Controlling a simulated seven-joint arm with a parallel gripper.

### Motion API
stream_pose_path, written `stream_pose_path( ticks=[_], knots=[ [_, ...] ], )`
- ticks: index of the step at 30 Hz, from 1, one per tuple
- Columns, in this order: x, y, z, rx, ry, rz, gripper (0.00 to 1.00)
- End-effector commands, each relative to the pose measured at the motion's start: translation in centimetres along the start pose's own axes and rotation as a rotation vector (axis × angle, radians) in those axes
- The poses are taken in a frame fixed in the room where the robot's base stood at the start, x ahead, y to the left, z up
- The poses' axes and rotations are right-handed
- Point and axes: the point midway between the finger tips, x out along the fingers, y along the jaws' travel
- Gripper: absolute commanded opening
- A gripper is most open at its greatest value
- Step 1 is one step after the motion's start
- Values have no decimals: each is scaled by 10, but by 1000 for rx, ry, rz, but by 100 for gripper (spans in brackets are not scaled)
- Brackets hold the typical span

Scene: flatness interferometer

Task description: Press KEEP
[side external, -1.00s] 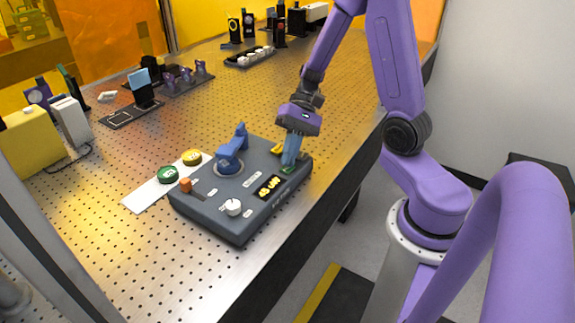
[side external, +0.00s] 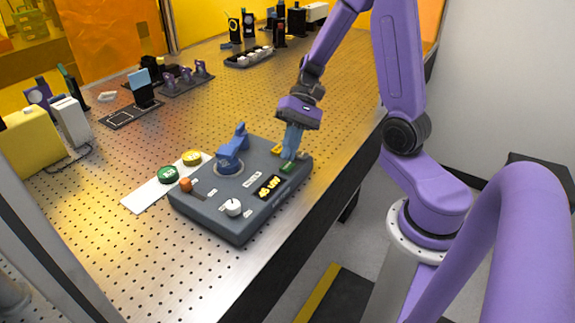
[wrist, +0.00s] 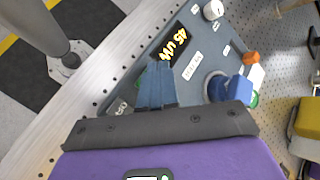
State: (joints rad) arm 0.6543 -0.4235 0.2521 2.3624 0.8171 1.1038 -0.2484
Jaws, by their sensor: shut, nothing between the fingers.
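A grey control box (side external: 210,205) sits on the perforated table. A small green key (side external: 288,169) and a yellow key (side external: 276,150) are at its right end. A white strip (side external: 145,196) beside the box carries a round green button (side external: 168,174) and a round yellow button (side external: 192,158). Lettering on these is too small to read, so I cannot tell which is KEEP. My gripper (side external: 289,157) is shut and empty, pointing down just above the green key.
The box also carries a lit display (side external: 268,187), a white knob (side external: 233,207), an orange slider knob (side external: 185,185) and a raised blue handle (side external: 231,157) left of my gripper. A yellow block (side external: 32,143) and small fixtures stand farther back. The table's front edge is close by.

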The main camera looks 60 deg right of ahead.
Motion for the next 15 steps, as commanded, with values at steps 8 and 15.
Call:
stream_pose_path(
  ticks=[8, 15],
  knots=[
    [-15, -11, 10, -3, 4, -1, 0],
    [-29, -21, 20, -3, 3, -1, 0]
  ],
)
